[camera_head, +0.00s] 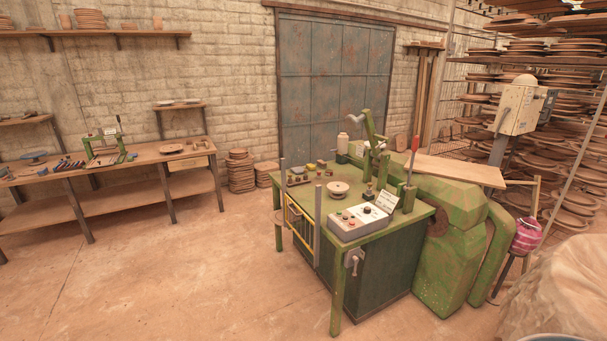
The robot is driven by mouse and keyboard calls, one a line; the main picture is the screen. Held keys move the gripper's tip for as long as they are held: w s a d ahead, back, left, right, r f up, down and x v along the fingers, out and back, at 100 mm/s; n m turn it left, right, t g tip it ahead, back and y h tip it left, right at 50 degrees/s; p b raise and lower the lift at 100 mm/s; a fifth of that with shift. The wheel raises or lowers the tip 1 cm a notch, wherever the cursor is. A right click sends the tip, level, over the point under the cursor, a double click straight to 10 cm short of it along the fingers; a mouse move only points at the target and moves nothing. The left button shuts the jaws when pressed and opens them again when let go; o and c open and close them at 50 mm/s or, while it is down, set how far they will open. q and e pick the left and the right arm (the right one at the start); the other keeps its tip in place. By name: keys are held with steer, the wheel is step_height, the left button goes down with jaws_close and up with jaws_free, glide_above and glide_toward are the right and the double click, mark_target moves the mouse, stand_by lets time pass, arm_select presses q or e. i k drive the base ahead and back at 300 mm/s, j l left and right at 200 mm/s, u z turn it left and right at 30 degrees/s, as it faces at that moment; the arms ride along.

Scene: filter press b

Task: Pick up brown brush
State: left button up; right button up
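I cannot make out a brown brush for certain in the head view. Several small dark and coloured tools (68,166) lie on the long wooden workbench (172,152) at the left, too small to tell apart. Small blocks (300,174) and a pale round dish (338,188) are on the green machine table (400,222) in the middle. Neither of my grippers is in view.
The floor (150,265) between the bench and the machine is clear. A control box (360,220) stands on the machine table. A wooden board (455,170) lies behind it. Racks of stacked discs (575,130) fill the right. A blue-grey door (335,80) is at the back.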

mark_target(321, 164)
steer(key=i+z, duration=0.15)
steer(key=i, duration=0.3)
steer(key=i+j+z, duration=0.2)
steer(key=i, duration=0.2)
steer(key=i+z, duration=0.25)
steer(key=i, duration=0.2)
steer(key=i+z, duration=0.3)
steer(key=i+l, duration=0.15)
steer(key=i, duration=0.55)
steer(key=i+l+u, duration=0.4)
steer(key=l+u, duration=0.2)
steer(key=i+l+u, duration=0.15)
steer(key=l+u, duration=0.2)
steer(key=i+l+u, duration=0.1)
steer(key=l+u, duration=0.2)
